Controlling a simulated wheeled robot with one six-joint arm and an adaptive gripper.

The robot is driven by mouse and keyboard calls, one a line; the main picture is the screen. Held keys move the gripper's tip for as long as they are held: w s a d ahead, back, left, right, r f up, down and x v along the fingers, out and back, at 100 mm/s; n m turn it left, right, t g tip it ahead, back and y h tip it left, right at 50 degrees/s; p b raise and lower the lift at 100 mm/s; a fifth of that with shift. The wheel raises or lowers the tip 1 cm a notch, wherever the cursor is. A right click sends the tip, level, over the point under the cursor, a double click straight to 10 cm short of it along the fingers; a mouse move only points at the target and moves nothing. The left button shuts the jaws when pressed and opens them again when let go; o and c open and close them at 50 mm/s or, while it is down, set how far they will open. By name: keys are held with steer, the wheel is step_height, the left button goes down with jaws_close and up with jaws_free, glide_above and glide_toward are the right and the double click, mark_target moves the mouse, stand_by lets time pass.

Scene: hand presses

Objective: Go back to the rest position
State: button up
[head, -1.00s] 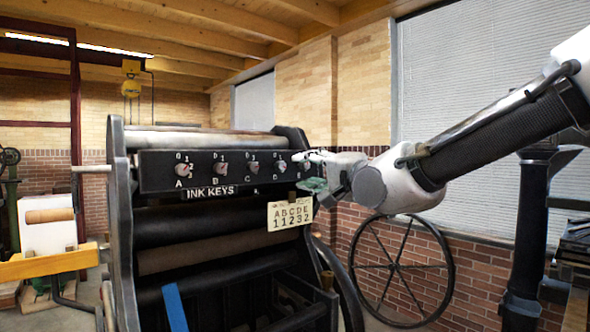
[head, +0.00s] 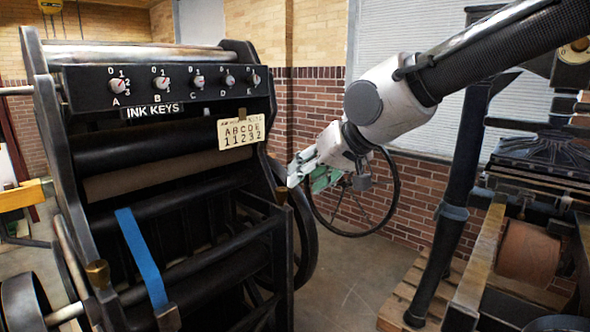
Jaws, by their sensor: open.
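My gripper (head: 298,172) hangs in the air to the right of the black press (head: 245,55), pointing left and down. Its jaws are open, with nothing seen between them. My arm comes in from the upper right. The ink key panel (head: 141,102) on the press carries a row of several round knobs lettered A to E. My gripper is below and to the right of the panel and apart from the knobs. A card (head: 241,132) reading ABCDE over 11232 hangs at the panel's lower right.
A spoked wheel (head: 394,190) stands behind my gripper by the brick wall. Another press (head: 540,190) with a dark column stands at the right, near a wooden pallet (head: 405,303). A blue strip (head: 141,258) lies across the press front. Bare floor (head: 345,290) shows between the presses.

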steer(key=s+d+f+m+h, duration=0.1)
steer(key=s+d, duration=0.4)
steer(key=d, duration=0.6)
steer(key=s+d+f+m+g+h, duration=0.1)
steer(key=s+d+f+h, duration=0.1)
steer(key=s+d, duration=0.4)
steer(key=s+d+f+g+h, duration=0.1)
steer(key=s+d+h, duration=0.3)
steer(key=d, duration=1.3)
steer(key=shift+s+f+m, duration=0.15)
steer(key=shift+s+m, duration=0.25)
steer(key=shift+s, duration=0.35)
